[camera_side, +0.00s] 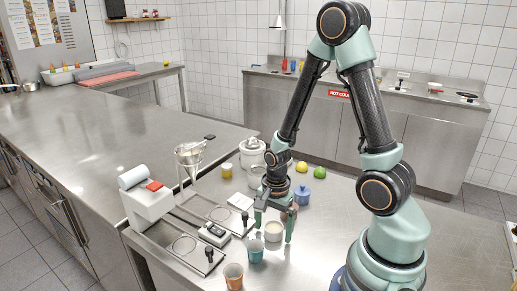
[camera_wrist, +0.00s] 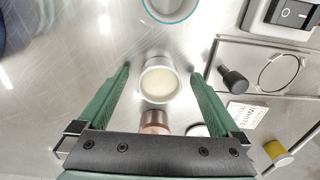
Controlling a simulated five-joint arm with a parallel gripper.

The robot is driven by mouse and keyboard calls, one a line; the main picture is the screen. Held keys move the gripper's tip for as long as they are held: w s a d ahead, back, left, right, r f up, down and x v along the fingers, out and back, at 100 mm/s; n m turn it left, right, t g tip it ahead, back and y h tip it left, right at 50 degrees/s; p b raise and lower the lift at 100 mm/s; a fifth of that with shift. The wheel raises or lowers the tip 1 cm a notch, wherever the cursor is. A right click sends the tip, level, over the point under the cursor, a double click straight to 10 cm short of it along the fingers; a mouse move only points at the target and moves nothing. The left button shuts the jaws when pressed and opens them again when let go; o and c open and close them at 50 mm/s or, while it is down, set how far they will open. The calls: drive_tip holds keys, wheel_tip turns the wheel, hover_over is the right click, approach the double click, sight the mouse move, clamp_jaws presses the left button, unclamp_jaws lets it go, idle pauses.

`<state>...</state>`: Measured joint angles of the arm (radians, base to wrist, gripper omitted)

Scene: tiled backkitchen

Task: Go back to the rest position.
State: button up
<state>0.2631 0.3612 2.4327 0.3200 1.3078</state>
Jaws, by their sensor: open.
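My gripper (camera_side: 273,226) is open over the steel worktop, with its green fingers pointing down. A small pale cup (camera_side: 274,232) stands upright between or just beyond the fingers. In the wrist view, my gripper (camera_wrist: 161,75) has a finger on each side of this cup (camera_wrist: 159,82), which holds something cream-coloured. There is a gap on both sides, so the fingers do not grip it. I cannot tell how far down the fingertips reach beside the cup. My arm is bent high, with its forearm slanting down to the worktop.
A teal cup (camera_side: 255,251) and an orange cup (camera_side: 233,276) stand close in front. A white machine (camera_side: 148,201) and a funnel stand (camera_side: 189,160) stand left.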

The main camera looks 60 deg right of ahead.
drive_tip(key=shift+r, duration=0.1)
wheel_tip(320, 180, up, 7)
idle(1.0)
drive_tip(key=a+r+n+t, duration=0.2)
drive_tip(key=a+r+n, duration=0.1)
drive_tip(key=r+n, duration=0.5)
drive_tip(key=w+a+r+n+t, duration=0.1)
drive_tip(key=a+r+n+t, duration=0.2)
drive_tip(key=r+n, duration=0.6)
drive_tip(key=shift+a+n, duration=0.5)
drive_tip(key=shift+a, duration=0.2)
